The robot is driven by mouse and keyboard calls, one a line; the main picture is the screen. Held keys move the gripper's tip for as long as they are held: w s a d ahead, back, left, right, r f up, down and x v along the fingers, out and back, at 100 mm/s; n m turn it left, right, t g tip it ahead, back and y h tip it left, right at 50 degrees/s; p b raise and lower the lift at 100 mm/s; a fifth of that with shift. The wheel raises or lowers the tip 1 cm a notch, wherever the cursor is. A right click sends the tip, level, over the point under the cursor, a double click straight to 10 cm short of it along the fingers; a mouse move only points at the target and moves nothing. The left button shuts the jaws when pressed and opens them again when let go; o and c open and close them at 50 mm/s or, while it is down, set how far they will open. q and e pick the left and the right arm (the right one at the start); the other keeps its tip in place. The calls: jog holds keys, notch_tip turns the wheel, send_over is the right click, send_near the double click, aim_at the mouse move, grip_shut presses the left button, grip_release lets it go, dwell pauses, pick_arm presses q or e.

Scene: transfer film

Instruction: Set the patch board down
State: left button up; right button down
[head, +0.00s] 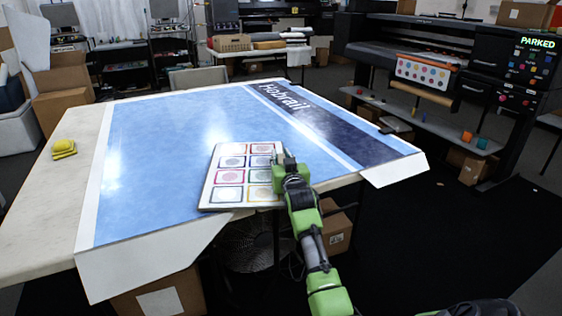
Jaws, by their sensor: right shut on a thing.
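The patch board (238,177) is a pale panel with rows of coloured, framed patches. It is over the front part of the blue printed sheet (160,150) on the table. My right gripper (284,163) is shut on the board's right edge, its arm reaching in from the bottom right. The gripper hides part of that edge. I cannot tell whether the board's underside touches the sheet. My left gripper is not in view.
A yellow object (63,149) lies on the bare left part of the table (40,205). The sheet's white corners overhang the table edge. A large black printer (440,75) stands at right, its display reading PARKED. Cardboard boxes (160,296) sit below. The sheet's left half is clear.

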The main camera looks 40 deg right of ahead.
jog(key=shift+f, duration=0.3)
jog(key=c, duration=1.8)
grip_release()
jog(key=shift+f, duration=0.15)
jog(key=shift+o, duration=0.2)
jog(key=shift+s, duration=0.1)
